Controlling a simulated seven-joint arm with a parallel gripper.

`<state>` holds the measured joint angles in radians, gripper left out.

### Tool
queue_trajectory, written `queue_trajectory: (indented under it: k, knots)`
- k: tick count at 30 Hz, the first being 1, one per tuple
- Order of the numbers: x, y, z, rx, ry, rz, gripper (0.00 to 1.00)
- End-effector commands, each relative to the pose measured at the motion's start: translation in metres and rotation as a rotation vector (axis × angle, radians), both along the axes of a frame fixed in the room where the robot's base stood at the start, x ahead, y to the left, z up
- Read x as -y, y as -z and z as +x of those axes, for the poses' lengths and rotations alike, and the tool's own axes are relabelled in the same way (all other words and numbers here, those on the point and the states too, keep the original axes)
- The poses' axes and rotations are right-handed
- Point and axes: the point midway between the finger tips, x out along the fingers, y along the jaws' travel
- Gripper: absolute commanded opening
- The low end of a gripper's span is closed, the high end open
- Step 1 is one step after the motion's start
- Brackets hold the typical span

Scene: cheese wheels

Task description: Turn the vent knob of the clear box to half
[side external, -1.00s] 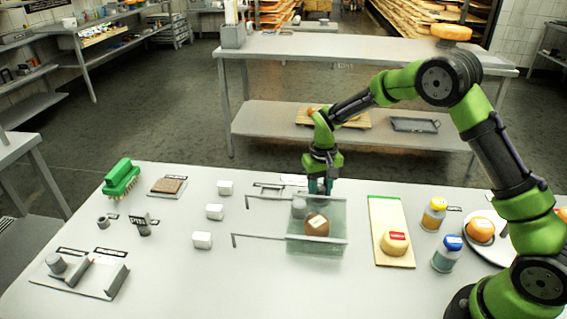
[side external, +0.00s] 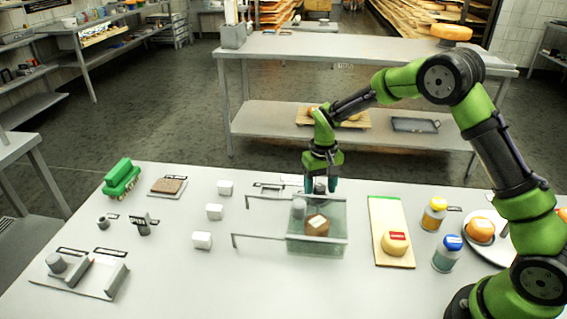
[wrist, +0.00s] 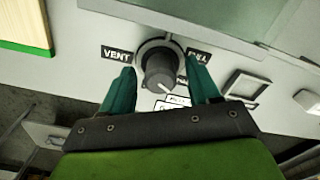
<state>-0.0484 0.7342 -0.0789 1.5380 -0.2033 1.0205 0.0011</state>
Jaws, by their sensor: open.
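The clear box (side external: 340,238) stands mid-table with a brown block (side external: 317,225) and a grey cylinder (side external: 299,208) inside. The grey vent knob (wrist: 159,74) sits on a pale round base behind the box, next to a label reading VENT (wrist: 116,54). A pale mark on the knob's face points to the lower right in the wrist view. My gripper (wrist: 160,66) is open, its teal fingers on either side of the knob with visible gaps. In the side view, my gripper (side external: 321,187) points down at the box's far edge.
Two thin rails extend left from the box. White blocks (side external: 214,212) stand left of it. A cutting board (side external: 377,220) with a cheese lies to the right, beside yellow-capped (side external: 434,214) and blue-capped (side external: 447,254) jars. The front of the table is clear.

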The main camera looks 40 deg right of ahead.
Motion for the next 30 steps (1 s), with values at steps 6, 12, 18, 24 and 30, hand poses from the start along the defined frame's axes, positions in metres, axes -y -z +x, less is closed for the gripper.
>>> queue_trajectory:
  k: [6, 12, 18, 24, 30]
  knots:
    - [0.000, -0.043, 0.002, 0.008, 0.000, -0.001, 0.61]
    - [0.000, -0.093, 0.001, 0.007, -0.001, 0.000, 0.61]
    - [0.000, -0.135, 0.001, 0.006, -0.001, -0.001, 0.61]
    - [0.000, -0.158, 0.001, 0.004, -0.001, -0.001, 0.61]
    - [0.000, -0.163, 0.000, 0.002, -0.001, -0.001, 0.61]
